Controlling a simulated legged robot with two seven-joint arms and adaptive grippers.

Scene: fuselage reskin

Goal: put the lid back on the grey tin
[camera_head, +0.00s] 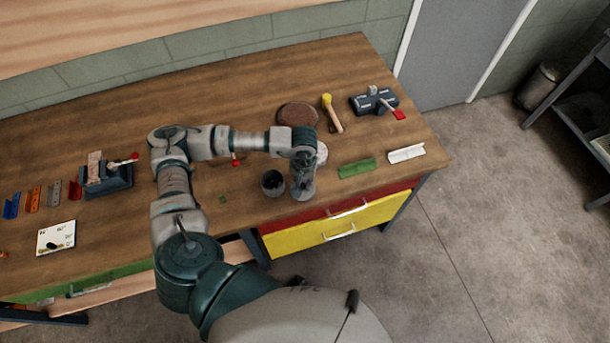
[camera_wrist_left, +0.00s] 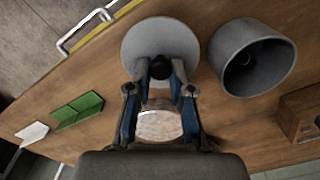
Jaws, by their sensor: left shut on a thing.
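The grey tin (camera_head: 272,183) stands open near the front of the bench. In the left wrist view the tin (camera_wrist_left: 232,62) stands at the upper right, with something dark inside it. The round grey lid (camera_wrist_left: 160,36) has a black knob (camera_wrist_left: 160,68). My left gripper (camera_head: 303,185) points down just right of the tin. In the left wrist view my left gripper (camera_wrist_left: 160,78) is shut on the lid's knob. The lid is beside the tin, not on it. I cannot tell whether the lid touches the bench. My right gripper is not in view.
A pale round thing (camera_wrist_left: 160,124) lies close behind the lid. A green bracket (camera_head: 357,168) and a white one (camera_head: 406,153) lie to the right. A mallet (camera_head: 333,115), a brown round pad (camera_head: 298,114) and a dark clamp-like tool (camera_head: 372,101) lie farther back. The bench's front edge is close.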

